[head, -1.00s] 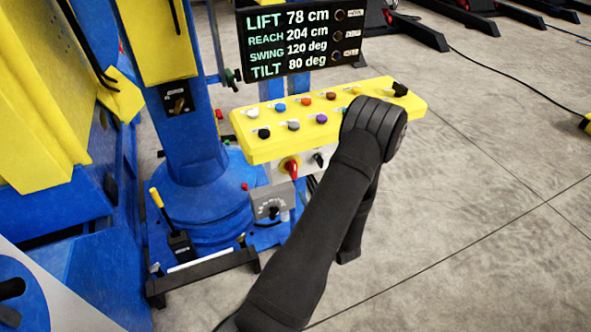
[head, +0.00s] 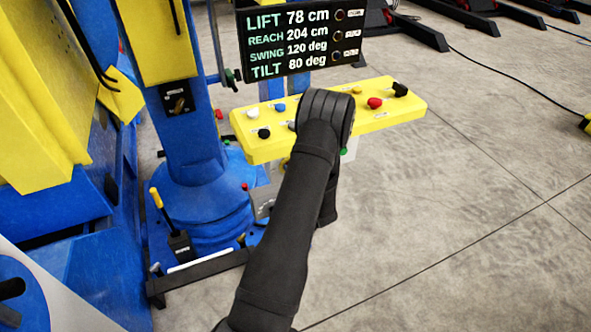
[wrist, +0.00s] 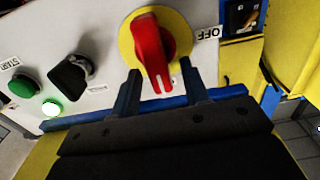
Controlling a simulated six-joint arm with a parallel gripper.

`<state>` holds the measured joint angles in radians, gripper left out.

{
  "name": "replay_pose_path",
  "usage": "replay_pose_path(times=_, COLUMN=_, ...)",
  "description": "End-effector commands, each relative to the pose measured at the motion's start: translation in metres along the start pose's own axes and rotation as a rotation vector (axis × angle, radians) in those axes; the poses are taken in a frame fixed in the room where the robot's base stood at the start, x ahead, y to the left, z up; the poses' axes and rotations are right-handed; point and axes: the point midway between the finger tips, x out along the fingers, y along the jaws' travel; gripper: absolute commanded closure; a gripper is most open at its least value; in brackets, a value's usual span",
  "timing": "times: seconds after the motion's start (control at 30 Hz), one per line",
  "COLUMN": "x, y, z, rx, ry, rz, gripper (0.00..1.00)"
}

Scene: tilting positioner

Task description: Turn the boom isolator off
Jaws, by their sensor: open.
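A red rotary handle (wrist: 150,48) on a round yellow plate shows in the wrist view, on a pale panel face. An OFF label (wrist: 208,32) is to its right. The handle points down in that picture. I cannot read a name marking it as the boom isolator. My gripper (wrist: 161,70) is open, with one finger on each side of the handle's lower part; contact cannot be told. In the head view my arm hides this handle and the gripper. A black switch (head: 178,103) sits on the blue column, its label unreadable.
The yellow console (head: 385,116) carries several knobs, including a red one (head: 374,103). A display (head: 300,40) stands above. A yellow-handled lever (head: 157,198) is lower left.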

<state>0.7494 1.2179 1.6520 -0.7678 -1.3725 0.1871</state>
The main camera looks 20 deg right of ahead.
Motion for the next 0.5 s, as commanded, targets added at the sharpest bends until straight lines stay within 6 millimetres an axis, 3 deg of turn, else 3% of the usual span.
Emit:
replay_pose_path(times=0.07, x=-0.0002, y=0.0001, z=0.0, rx=0.0, ry=0.0, rz=0.0, gripper=0.62)
replay_pose_path(times=0.27, x=-0.0004, y=0.0001, z=-0.0001, rx=0.0, ry=0.0, rz=0.0, gripper=1.0)
replay_pose_path(times=0.5, x=-0.0005, y=-0.0002, z=-0.0001, rx=-0.014, ry=0.0, rz=0.0, gripper=1.0)
